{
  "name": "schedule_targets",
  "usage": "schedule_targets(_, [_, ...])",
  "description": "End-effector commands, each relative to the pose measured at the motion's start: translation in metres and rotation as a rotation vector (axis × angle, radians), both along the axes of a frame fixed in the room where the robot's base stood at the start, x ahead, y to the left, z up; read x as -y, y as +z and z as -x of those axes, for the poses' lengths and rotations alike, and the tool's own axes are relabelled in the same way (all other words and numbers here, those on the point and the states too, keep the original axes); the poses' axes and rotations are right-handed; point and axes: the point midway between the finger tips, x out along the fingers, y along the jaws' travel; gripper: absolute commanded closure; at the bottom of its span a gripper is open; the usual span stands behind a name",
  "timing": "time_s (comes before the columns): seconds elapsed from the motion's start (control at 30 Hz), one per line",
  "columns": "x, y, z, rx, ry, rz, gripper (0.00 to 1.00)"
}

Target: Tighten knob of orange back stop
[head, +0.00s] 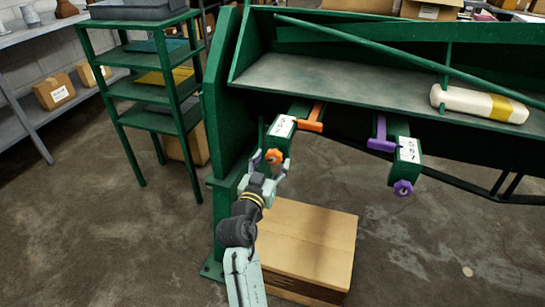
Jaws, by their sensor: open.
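The orange back stop (311,119) sits on a green arm with a white label (282,126), below the machine's bed at centre. Its orange knob (274,156) is at the near end of that arm. My gripper (270,164) is open at the orange knob, with its fingers reaching up on either side of it. I cannot tell whether the fingers touch the knob. A second, purple back stop (381,135) is to the right, on its own labelled green arm, with a purple knob (402,188) at its end.
The green machine (222,100) fills the upper right, with a wrapped white roll (470,102) on its bed. A cardboard box (307,243) stands on the floor beside my arm. A green shelf rack (150,88) is at left. The floor at lower left is clear.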

Motion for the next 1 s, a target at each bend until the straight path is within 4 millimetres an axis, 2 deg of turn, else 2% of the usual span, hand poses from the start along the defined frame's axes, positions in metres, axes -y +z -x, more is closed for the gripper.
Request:
schedule_targets(0.13, [0.0034,0.0006,-0.0101,0.0,0.0,0.0,0.42])
schedule_targets(0.43, [0.0037,0.0,-0.012,0.001,0.001,-0.001,0.42])
schedule_targets(1.0, [0.0035,-0.0001,-0.0118,0.0,0.001,0.0,0.8])
